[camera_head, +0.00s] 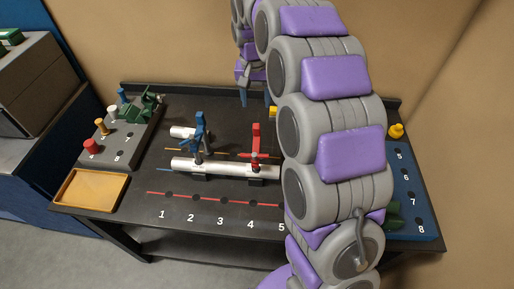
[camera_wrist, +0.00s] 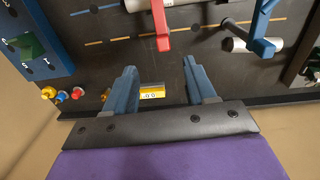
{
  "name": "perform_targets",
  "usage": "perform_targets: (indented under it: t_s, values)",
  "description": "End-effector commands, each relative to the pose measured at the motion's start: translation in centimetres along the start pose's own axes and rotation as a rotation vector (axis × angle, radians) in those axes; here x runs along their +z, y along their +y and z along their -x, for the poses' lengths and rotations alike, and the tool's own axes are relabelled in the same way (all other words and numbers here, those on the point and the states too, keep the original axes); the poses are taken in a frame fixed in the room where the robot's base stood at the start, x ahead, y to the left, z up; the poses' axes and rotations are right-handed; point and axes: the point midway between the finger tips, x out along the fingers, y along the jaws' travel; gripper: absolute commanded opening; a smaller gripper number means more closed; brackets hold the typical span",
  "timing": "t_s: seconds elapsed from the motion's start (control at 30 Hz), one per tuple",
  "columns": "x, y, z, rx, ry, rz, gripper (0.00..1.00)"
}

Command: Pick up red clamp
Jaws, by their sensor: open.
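The red clamp (camera_head: 256,139) stands upright on the white pipe in the middle of the dark table, left of my arm. In the wrist view the red clamp (camera_wrist: 161,28) shows at the top middle, ahead of my fingertips. My gripper (camera_wrist: 159,67) has its two blue fingers spread apart, with nothing between them but bare table and a small yellow label lower down. In the head view my gripper (camera_head: 243,101) hangs at the far side of the table, behind the red clamp and apart from it. My arm hides part of the table to the right.
A blue clamp (camera_head: 200,127) stands on the white pipe (camera_head: 225,168), left of the red one. A grey numbered block (camera_head: 126,138) with coloured knobs and an empty yellow tray (camera_head: 91,190) lie at left. A blue numbered panel (camera_head: 411,192) is at right. Walls stand close behind and at right.

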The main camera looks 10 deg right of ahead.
Motion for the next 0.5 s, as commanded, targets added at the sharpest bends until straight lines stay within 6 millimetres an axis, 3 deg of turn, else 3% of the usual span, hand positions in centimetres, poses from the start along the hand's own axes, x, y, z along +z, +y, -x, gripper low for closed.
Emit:
perform_targets:
  t_s: [0.03,0.3,0.5]
  values:
    - [0.2,0.0,-1.4,0.002,-0.008,0.001,0.55]
    - [0.2,0.0,-6.6,0.002,-0.005,0.003,0.55]
    - [0.1,0.0,-8.8,0.002,-0.003,0.001,0.55]
